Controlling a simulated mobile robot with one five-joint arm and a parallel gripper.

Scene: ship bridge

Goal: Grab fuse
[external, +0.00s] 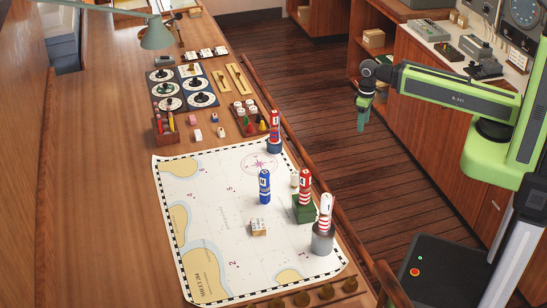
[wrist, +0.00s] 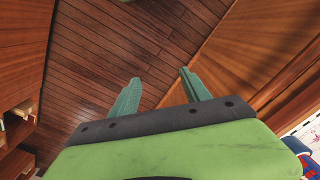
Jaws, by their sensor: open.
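Several banded upright cylinders that look like fuses stand on the chart; I cannot tell which one the task means. A blue one (external: 264,187) stands mid-chart. A red and white one (external: 305,187) stands on a green block (external: 304,212). A white and red one (external: 326,208) stands on a grey cylinder (external: 322,240). Another red one (external: 275,125) stands on a dark blue base (external: 274,146) at the chart's far edge. My gripper (external: 364,112) is open and empty, above the floor to the right of the table. In the wrist view my gripper (wrist: 158,88) shows bare floor between its fingers.
The chart (external: 205,240) lies on the wooden table (external: 110,200), with a raised rail along its right edge. A small cream block (external: 258,227) sits on the chart. A desk lamp (external: 155,35) and game trays stand farther back. The plank floor (external: 300,85) is clear.

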